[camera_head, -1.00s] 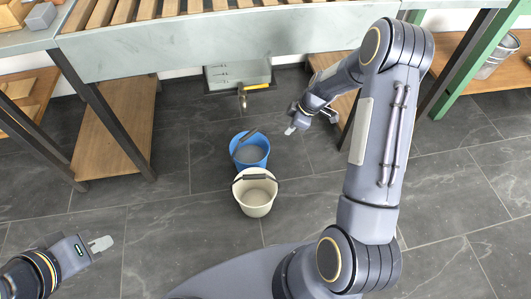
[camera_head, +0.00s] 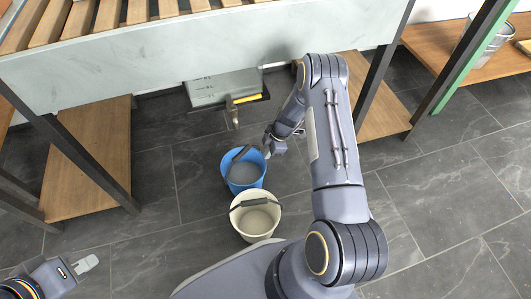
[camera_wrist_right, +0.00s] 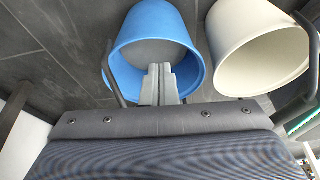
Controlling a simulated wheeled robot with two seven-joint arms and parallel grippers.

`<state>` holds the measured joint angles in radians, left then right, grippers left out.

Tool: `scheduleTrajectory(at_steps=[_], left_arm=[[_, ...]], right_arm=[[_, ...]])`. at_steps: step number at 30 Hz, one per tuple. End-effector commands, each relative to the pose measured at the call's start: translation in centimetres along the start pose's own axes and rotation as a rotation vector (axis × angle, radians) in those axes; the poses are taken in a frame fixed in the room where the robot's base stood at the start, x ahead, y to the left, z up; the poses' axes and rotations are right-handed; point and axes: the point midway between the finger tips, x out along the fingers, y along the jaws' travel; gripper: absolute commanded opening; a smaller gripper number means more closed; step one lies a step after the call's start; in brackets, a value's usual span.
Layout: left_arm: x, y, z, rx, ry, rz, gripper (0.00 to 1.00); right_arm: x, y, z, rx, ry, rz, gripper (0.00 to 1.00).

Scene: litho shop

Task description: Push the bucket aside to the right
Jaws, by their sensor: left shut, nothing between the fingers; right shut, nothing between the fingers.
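A blue bucket (camera_head: 244,185) stands upright on the dark tiled floor, with grey contents or a grey inside and a dark handle. A cream bucket (camera_head: 256,222) stands just in front of it. Both show in the right wrist view, the blue bucket (camera_wrist_right: 160,20) at the middle and the cream bucket (camera_wrist_right: 260,45) to its right. My right gripper (camera_head: 267,153) is shut and empty, at the right side of the blue bucket's rim. In the wrist view its fingertips (camera_wrist_right: 160,70) overlap the blue bucket's opening; contact cannot be told. My left gripper (camera_head: 86,264) is shut and empty, low at left, far from the buckets.
A long slatted bench (camera_head: 200,48) spans the back, with wooden lower shelves (camera_head: 90,150) at left and right. A grey box (camera_head: 222,86) and a hammer-like tool (camera_head: 233,112) lie beyond the blue bucket.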

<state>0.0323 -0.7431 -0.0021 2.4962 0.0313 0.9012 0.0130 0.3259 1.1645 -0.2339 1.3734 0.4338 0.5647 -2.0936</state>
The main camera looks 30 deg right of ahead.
Motion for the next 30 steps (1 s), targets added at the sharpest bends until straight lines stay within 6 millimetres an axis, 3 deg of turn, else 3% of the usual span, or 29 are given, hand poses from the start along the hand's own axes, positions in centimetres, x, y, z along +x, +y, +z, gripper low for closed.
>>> scheduleTrajectory(at_steps=[1,6,12,30], left_arm=[[0.6,-0.3,0.3,0.000,0.000,0.000,0.00],[1.6,-0.7,0.8,0.000,0.000,0.000,0.00],[2.4,-1.1,1.2,0.000,-0.001,0.000,0.00],[2.8,-1.3,1.4,0.000,0.000,0.000,0.00]], right_arm=[[1.5,-0.1,0.1,-0.001,-0.001,-0.003,0.00],[4.7,-0.1,0.1,-0.002,0.000,-0.004,0.00],[7.1,-0.1,0.1,-0.001,0.000,-0.002,0.00],[7.8,0.0,0.1,0.000,0.000,0.000,0.00]])
